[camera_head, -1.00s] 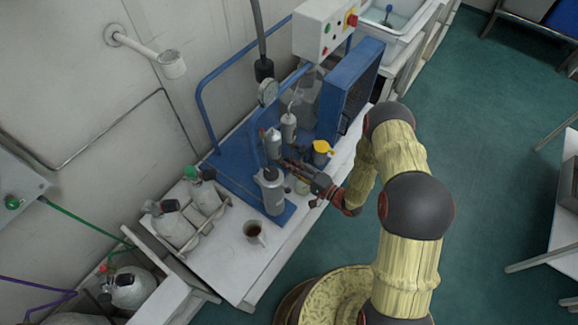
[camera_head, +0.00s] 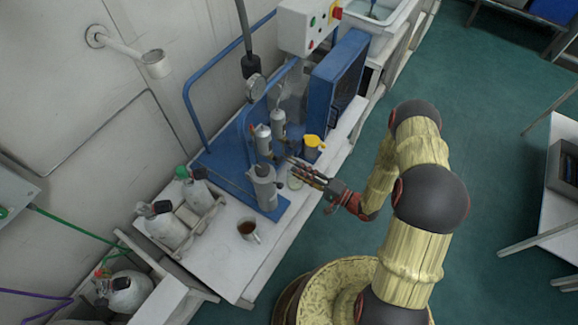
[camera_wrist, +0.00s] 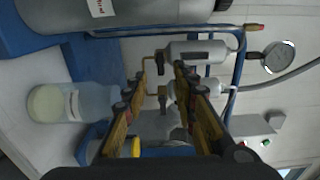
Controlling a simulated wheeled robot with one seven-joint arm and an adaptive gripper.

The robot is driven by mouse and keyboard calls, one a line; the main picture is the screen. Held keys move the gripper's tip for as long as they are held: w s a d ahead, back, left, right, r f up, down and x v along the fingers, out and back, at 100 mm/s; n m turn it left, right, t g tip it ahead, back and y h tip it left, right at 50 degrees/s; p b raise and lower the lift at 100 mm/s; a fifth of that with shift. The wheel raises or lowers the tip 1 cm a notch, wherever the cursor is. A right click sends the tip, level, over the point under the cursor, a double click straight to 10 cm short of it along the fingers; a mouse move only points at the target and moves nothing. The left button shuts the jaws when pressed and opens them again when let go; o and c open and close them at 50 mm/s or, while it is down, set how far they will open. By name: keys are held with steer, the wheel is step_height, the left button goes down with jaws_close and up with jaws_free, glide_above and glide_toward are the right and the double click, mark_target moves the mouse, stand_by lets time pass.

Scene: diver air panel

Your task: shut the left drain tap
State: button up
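Two small filter cylinders stand on the blue panel, the left one (camera_head: 263,140) and the right one (camera_head: 278,122). In the wrist view, a thin brass drain pipe with a small dark tap comes from each: the upper tap (camera_wrist: 160,56), nearer the large grey cylinder, and the lower tap (camera_wrist: 162,101). Whether either is open or shut is hard to tell. My gripper (camera_head: 291,168) is at the front of the panel, right of the cylinders. Its fingers (camera_wrist: 163,75) are apart in the wrist view, with the taps showing between them and nothing held.
A large grey cylinder (camera_head: 263,186) stands close left of my gripper. A clear jar (camera_wrist: 75,103) and a yellow-topped container (camera_head: 312,143) are near the fingers. A pressure gauge (camera_head: 256,87) sits behind. A cup (camera_head: 248,231) stands on the bench's front left.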

steer(key=shift+v, duration=1.65)
